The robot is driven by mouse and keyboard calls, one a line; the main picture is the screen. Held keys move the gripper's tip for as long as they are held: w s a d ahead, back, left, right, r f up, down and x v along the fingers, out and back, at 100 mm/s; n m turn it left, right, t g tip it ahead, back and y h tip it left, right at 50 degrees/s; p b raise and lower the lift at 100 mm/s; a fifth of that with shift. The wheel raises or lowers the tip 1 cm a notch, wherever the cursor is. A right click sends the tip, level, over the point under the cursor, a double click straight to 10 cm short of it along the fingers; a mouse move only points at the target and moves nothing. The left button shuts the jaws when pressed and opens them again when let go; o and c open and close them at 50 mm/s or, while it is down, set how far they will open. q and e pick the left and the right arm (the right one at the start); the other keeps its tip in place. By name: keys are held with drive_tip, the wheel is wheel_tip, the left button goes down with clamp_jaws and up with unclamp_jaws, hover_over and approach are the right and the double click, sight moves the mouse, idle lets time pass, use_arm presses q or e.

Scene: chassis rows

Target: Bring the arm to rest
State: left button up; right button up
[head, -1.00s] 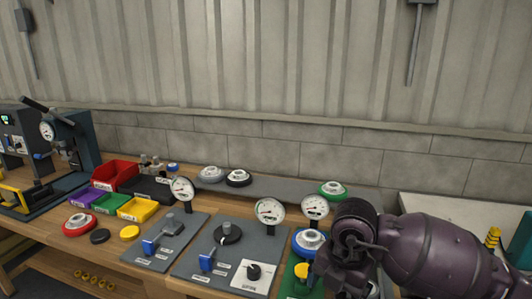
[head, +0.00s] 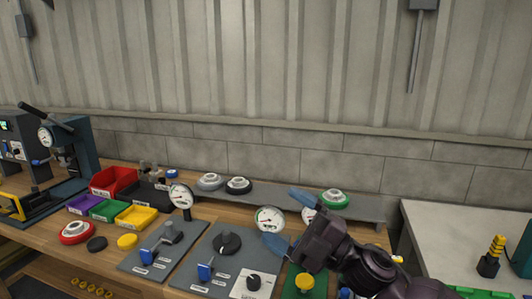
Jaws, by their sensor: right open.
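My right gripper (head: 279,216) shows at the lower right of the head view, its two blue fingers spread apart and pointing left. Nothing is between the fingers. The dark purple right arm (head: 372,268) comes in from the bottom right, over the right end of the bench. The fingers overlap a gauge (head: 269,219) and partly hide another gauge (head: 308,214) in the picture; I cannot tell whether they touch. The left gripper is not in view.
Grey panels (head: 212,240) with gauges, knobs and blue levers stand on the wooden bench. A grey shelf (head: 290,190) behind holds round parts, including a green one (head: 334,197). Coloured bins (head: 113,180) are at left. A pale table (head: 440,235) at right has much bare top.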

drive_tip(key=d+f+m+t+h, duration=0.4)
drive_tip(key=d+f+m+h, duration=0.4)
drive_tip(key=f+m, duration=0.25)
drive_tip(key=d+f+m+t+h, duration=0.4)
drive_tip(key=d+f+m+h, duration=0.45)
drive_tip(key=f, duration=0.25)
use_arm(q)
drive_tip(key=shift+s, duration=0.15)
use_arm(e)
drive_tip(key=s+d+f+m+g+h, duration=0.2)
drive_tip(key=s+d+f+m, duration=0.1)
drive_tip(key=s+f, duration=0.7)
drive_tip(key=s+d+f+m+g+h, duration=0.2)
drive_tip(key=s+d+f+m+g, duration=0.1)
drive_tip(key=s+f, duration=0.6)
drive_tip(key=s+d+m, duration=0.1)
drive_tip(key=s, duration=0.2)
drive_tip(key=shift+s+d+f+m+g, duration=0.25)
drive_tip(key=shift+s+f+m+g, duration=0.05)
drive_tip(key=shift+s+f+m, duration=0.1)
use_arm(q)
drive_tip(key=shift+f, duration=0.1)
use_arm(e)
drive_tip(key=shift+h, duration=0.25)
